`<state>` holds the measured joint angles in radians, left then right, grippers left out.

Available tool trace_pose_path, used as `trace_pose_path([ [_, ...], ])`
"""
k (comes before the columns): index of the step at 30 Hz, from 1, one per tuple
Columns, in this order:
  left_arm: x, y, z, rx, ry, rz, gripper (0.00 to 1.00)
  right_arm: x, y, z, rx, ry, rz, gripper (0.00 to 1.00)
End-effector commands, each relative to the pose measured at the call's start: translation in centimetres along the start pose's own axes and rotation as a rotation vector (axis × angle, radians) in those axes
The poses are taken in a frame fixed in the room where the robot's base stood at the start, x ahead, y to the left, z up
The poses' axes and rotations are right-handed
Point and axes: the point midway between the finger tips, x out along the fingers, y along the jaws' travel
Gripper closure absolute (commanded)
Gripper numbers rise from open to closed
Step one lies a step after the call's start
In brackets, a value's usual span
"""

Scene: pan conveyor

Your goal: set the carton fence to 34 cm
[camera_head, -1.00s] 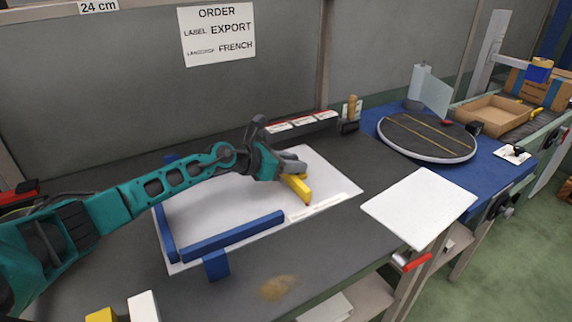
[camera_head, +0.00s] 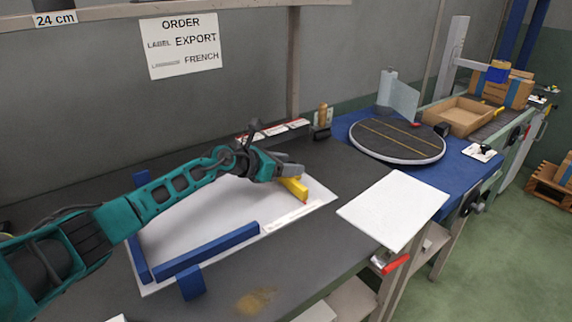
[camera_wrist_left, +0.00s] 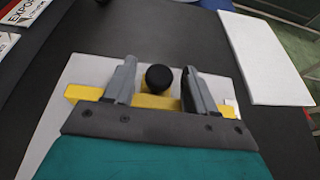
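The carton fence, a yellow bar (camera_head: 294,188) with a red tip, lies across the right part of a white board (camera_head: 215,210), its near end at a printed scale strip (camera_head: 292,217). The scale's figures are too small to read. My left gripper (camera_head: 288,171) is over the fence. In the left wrist view, the gripper's fingers (camera_wrist_left: 156,88) stand apart on either side of the fence's black knob (camera_wrist_left: 158,78), with a gap visible on each side. The yellow bar also shows there beneath the fingers (camera_wrist_left: 85,94). My right gripper is not in view.
Blue rails (camera_head: 207,250) border the board's left and near sides. A white panel (camera_head: 395,208) lies to the right, and a round turntable (camera_head: 397,140) stands beyond.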

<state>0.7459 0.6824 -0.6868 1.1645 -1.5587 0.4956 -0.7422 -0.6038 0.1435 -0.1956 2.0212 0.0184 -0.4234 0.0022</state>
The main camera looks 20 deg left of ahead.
Motion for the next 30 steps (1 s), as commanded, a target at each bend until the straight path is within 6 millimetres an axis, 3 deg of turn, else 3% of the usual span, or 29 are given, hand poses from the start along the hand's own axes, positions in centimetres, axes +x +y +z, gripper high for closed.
trace_pose_path([
  [7, -0.3, 0.1, 0.0, 0.0, 0.001, 0.001, 0.44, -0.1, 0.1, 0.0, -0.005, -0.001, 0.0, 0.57],
  [11, -1.4, 0.1, 0.1, 0.002, 0.001, 0.001, 0.44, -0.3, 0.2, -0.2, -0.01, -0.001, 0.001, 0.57],
  [24, -10.1, 0.1, -0.1, 0.002, 0.004, 0.002, 0.44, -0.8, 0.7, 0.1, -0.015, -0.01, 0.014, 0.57],
  [30, -12.3, 0.0, -0.1, 0.001, 0.002, 0.0, 0.44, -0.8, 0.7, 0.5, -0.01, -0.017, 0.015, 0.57],
])
